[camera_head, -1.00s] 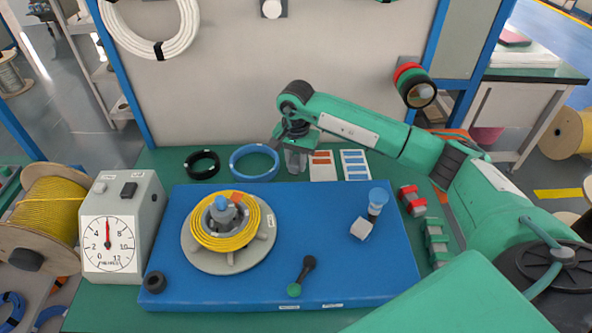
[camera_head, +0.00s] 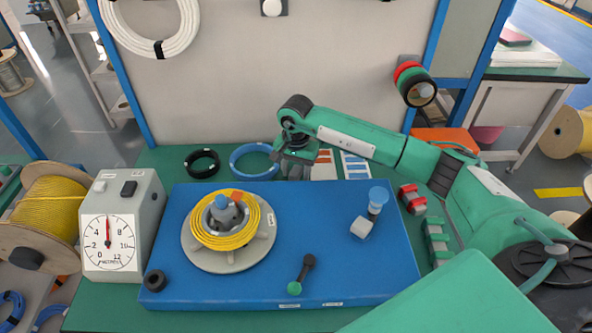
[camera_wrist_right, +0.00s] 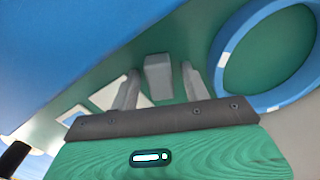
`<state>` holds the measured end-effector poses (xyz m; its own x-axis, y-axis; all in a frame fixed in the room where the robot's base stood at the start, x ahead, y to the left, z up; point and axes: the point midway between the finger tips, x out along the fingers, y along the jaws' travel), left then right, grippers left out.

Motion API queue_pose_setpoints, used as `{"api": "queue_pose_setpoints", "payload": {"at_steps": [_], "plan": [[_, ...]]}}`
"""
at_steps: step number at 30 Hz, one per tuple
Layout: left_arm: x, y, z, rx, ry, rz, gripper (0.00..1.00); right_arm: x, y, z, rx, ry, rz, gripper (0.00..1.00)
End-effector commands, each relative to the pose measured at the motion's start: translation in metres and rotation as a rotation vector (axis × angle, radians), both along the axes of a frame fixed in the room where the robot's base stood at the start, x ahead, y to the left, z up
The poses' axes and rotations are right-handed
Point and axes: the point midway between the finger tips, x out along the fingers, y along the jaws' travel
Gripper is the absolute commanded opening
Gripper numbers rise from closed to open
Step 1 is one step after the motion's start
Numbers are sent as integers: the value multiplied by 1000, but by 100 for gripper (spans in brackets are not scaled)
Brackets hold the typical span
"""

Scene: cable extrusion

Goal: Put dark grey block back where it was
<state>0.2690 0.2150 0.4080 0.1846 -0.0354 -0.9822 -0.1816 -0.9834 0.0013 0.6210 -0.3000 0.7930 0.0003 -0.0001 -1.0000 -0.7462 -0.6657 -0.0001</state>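The dark grey block (camera_wrist_right: 158,76) stands on the green bench top, behind the blue board (camera_head: 335,215). In the head view it is small and partly hidden between my fingers. My right gripper (camera_head: 296,175) is lowered around it. In the right wrist view, the two fingers of my right gripper (camera_wrist_right: 160,70) stand on either side of the block, with a visible gap on each side. The gripper is open. My left gripper is not in view.
A blue cable ring (camera_head: 254,160) lies close left of the gripper, with a black ring (camera_head: 202,163) beyond it. Label cards (camera_head: 355,165) lie to the right. The board carries a yellow coil (camera_head: 252,226), a black lever (camera_head: 306,268) and a light block (camera_head: 361,228).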

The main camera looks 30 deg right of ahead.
Motion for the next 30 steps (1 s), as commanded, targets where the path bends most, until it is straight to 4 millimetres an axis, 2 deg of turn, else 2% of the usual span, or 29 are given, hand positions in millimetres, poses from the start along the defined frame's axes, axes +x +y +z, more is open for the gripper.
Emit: {"api": "queue_pose_setpoints", "payload": {"at_steps": [10,12,14,21,27,30], "plan": [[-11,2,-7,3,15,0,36,0,0,4,0,0,0,47],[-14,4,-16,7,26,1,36,1,0,17,0,-4,0,47],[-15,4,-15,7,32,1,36,1,-1,30,-2,-6,1,47],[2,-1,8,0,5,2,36,1,0,84,0,-4,1,47],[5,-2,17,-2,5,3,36,1,0,113,-1,-2,-1,47],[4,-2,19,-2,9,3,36,0,0,120,0,0,0,47]]}}
